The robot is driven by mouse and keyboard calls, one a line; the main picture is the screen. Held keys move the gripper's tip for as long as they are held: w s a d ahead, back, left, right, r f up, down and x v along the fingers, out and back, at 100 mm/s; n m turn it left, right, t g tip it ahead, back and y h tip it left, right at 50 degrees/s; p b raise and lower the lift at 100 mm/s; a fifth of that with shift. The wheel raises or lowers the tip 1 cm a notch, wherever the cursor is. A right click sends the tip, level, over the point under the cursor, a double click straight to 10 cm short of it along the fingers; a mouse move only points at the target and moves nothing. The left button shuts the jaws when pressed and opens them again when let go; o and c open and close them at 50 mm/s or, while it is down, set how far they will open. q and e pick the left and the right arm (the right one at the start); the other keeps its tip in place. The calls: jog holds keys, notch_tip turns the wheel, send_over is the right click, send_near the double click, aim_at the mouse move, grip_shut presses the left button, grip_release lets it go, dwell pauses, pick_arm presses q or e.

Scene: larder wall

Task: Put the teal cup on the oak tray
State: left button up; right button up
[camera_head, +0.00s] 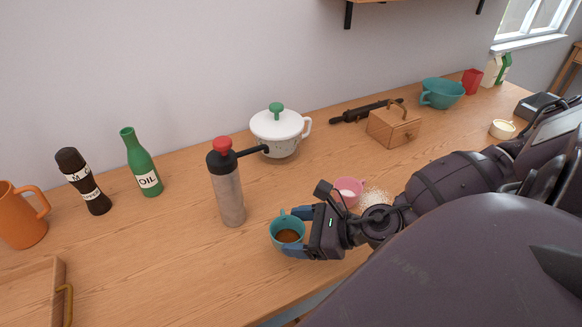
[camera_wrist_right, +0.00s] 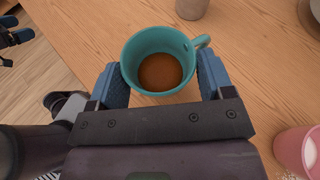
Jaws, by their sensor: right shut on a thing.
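The teal cup (camera_head: 287,236) with brown liquid inside is near the front edge of the counter in the head view. My right gripper (camera_head: 290,232) is shut on it, with one blue finger on each side. The wrist view shows the cup (camera_wrist_right: 158,70) between the fingers (camera_wrist_right: 160,82), handle at upper right. I cannot tell whether its base touches the counter. The oak tray (camera_head: 25,297) is at the lower left of the head view, cut off by the frame, with a brass handle. My left gripper (camera_wrist_right: 15,35) seems to show at the wrist view's left edge; its opening is unclear.
A grey, red-topped grinder (camera_head: 228,190) stands just left of the cup. An orange mug (camera_head: 22,215), dark pepper mill (camera_head: 84,182) and green oil bottle (camera_head: 141,165) stand behind the tray. Counter between tray and grinder is clear.

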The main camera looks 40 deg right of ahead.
jog(key=shift+s+a, duration=0.2)
jog(key=shift+s, duration=0.65)
jog(key=shift+s+a, duration=0.2)
jog(key=shift+s, duration=0.65)
